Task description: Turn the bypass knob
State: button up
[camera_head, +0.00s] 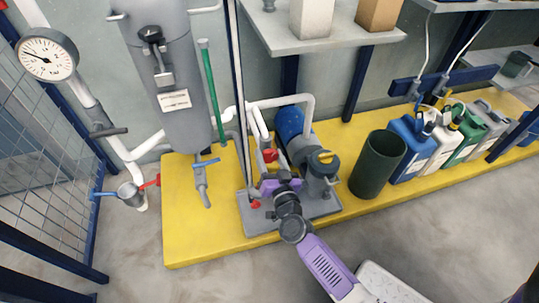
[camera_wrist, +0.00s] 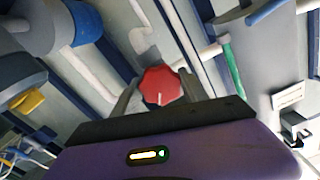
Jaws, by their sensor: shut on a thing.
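The red lobed knob (camera_wrist: 162,86), which I take as the bypass knob, sits between the two fingers of my gripper (camera_wrist: 160,92) in the wrist view. My gripper is shut on it, with one finger on each side. A light line marks the knob's face. In the head view a red part (camera_head: 270,155) shows on the white pipework just above my gripper (camera_head: 272,176), beside the blue pump. My wrist partly hides the area below it.
Floor in front is clear.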

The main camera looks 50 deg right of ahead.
jog(key=shift+m, duration=0.6)
jog(key=o, duration=1.4)
jog(key=shift+c, duration=0.2)
jog(key=p+v, duration=0.2)
jog(key=v, duration=0.5)
jog(key=shift+s+a, duration=0.25)
jog(key=shift+s, duration=0.1)
